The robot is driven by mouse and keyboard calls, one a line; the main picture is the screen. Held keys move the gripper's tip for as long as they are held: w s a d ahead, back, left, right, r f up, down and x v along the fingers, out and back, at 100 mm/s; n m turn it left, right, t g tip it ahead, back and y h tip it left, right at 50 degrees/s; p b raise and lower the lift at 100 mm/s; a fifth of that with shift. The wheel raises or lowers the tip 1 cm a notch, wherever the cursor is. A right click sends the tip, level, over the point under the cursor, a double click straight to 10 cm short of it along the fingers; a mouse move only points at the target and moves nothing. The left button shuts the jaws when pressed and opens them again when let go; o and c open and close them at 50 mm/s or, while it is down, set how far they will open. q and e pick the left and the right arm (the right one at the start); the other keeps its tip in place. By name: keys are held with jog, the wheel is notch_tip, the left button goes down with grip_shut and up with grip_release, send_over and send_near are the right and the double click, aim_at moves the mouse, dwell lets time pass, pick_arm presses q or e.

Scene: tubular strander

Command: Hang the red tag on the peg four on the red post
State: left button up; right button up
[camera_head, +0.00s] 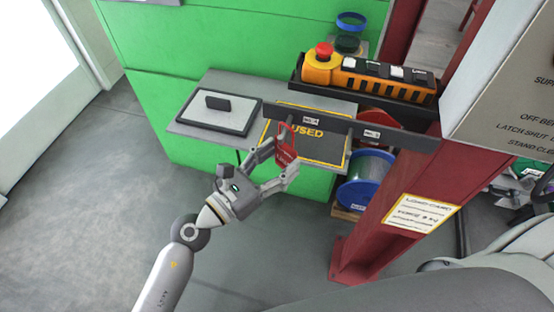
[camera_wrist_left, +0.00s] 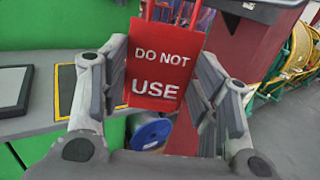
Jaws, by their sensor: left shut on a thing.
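The red tag (camera_head: 287,153) is held by my left gripper (camera_head: 281,161), its red loop standing up above it. In the left wrist view the tag (camera_wrist_left: 160,68) reads "DO NOT USE" and sits upright between the two fingers. In the head view the tag and loop overlap the left part of a dark bar (camera_head: 340,127); I cannot tell whether they touch. I cannot make out peg four.
A grey shelf (camera_head: 205,83) behind the bar holds a framed pad (camera_head: 218,112) and a yellow-edged dark panel. An orange box (camera_head: 370,76) with a red button stands above the bar. A blue spool (camera_head: 366,181) is below. A grey cabinet (camera_head: 510,85) stands right. Floor at left is clear.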

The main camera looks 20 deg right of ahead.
dwell(0.3)
pick_arm(q)
jog(key=o, duration=1)
